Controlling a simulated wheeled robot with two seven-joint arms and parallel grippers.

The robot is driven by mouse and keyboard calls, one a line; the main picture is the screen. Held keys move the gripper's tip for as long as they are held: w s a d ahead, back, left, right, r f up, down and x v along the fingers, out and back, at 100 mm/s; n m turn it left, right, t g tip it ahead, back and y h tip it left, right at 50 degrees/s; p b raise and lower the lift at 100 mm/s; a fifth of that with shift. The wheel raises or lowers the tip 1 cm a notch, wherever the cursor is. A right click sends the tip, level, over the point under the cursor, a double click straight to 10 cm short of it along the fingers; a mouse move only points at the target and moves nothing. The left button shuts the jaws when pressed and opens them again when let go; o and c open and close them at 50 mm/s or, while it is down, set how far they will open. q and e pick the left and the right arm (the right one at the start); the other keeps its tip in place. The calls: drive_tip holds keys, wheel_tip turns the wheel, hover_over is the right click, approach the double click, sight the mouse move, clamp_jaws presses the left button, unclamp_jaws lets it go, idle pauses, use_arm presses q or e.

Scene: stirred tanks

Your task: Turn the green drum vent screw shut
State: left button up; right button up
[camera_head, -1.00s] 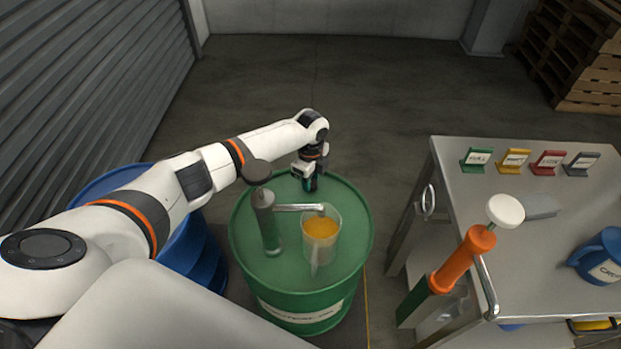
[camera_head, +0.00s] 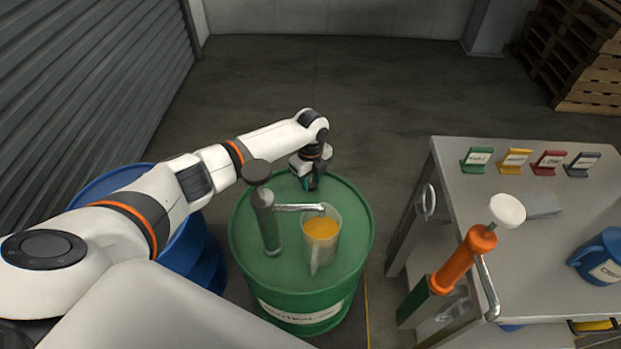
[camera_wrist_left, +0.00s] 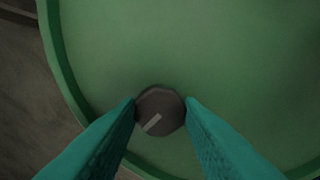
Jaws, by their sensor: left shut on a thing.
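The green drum (camera_head: 345,235) stands in the middle of the head view, and its lid (camera_wrist_left: 220,60) fills most of the left wrist view. The vent screw (camera_wrist_left: 160,111) is a dark grey round knob with a pale line pointing to the lower left, close to the drum's rim. My left gripper (camera_head: 311,187) points down at the far side of the lid. Its teal fingers (camera_wrist_left: 161,115) are shut on the knob, one on each side. In the head view the gripper hides the screw. My right gripper is not in view.
A green hand pump (camera_head: 266,220) with a metal spout and a clear jug (camera_head: 320,240) of orange liquid stand on the lid. A blue drum (camera_head: 205,255) is at the left. A grey bench (camera_head: 500,210) with an orange pump (camera_head: 463,260) is at the right.

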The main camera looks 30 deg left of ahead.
sight(311, 183)
use_arm(q)
drive_tip(key=o, duration=1)
drive_tip(key=shift+c, duration=0.2)
wheel_tip(311, 183, up, 12)
